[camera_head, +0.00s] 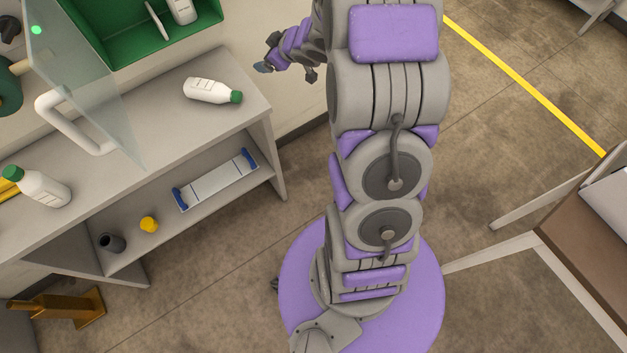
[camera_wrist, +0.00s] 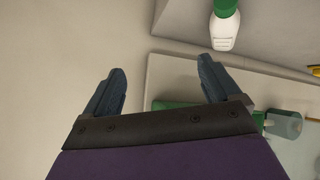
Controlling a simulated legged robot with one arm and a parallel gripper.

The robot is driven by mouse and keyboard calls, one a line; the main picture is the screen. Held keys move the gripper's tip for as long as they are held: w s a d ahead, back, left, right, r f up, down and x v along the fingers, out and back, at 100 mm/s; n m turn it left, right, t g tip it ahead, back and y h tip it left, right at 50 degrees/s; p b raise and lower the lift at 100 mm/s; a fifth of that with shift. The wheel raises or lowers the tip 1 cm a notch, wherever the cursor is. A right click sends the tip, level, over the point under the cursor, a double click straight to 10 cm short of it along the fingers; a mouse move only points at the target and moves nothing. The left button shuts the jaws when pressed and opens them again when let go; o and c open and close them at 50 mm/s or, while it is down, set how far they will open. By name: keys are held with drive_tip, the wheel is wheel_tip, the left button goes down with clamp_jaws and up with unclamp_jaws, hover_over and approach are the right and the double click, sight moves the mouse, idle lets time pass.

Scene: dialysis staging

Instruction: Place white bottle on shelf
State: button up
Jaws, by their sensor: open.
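A white bottle (camera_head: 207,91) with a green cap lies on its side on the light countertop (camera_head: 235,70) in the head view. A second white bottle (camera_head: 44,188) with a green cap is at the left, and a third white bottle (camera_head: 183,11) is in the green bin (camera_head: 120,45). A shelf (camera_head: 150,258) is under the countertop. My gripper (camera_head: 264,67) is right of the lying bottle and apart from it. In the wrist view my gripper (camera_wrist: 158,84) is open and empty between its dark fingers. A white bottle (camera_wrist: 224,32) with a green cap shows at the upper right there; I cannot tell which one.
The shelf holds a blue-ended white tray (camera_head: 217,180), a yellow item (camera_head: 149,225) and a dark cup (camera_head: 111,243). A clear panel (camera_head: 85,85) with a white handle stands over the counter. A brown-topped table (camera_head: 590,235) is at the right. Floor between is open.

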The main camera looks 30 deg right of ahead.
drive_tip(key=s+r+m+g+h, duration=0.45)
drive_tip(key=s+r, duration=0.35)
drive_tip(key=s, duration=0.5)
drive_tip(key=s+a+r+g, duration=0.1)
drive_tip(key=s+a, duration=0.4)
drive_tip(key=s, duration=0.5)
drive_tip(key=s+a+r+m+g+y, duration=0.1)
drive_tip(key=s+a+g, duration=0.3)
drive_tip(key=s, duration=0.6)
drive_tip(key=s+a+r+g+y, duration=0.1)
drive_tip(key=s+a+g, duration=0.1)
drive_tip(key=s+a, duration=0.4)
drive_tip(key=s, duration=0.4)
drive_tip(key=shift+a, duration=0.3)
drive_tip(key=shift+o, duration=0.2)
drive_tip(key=shift+f+y, duration=0.1)
drive_tip(key=shift+y, duration=0.15)
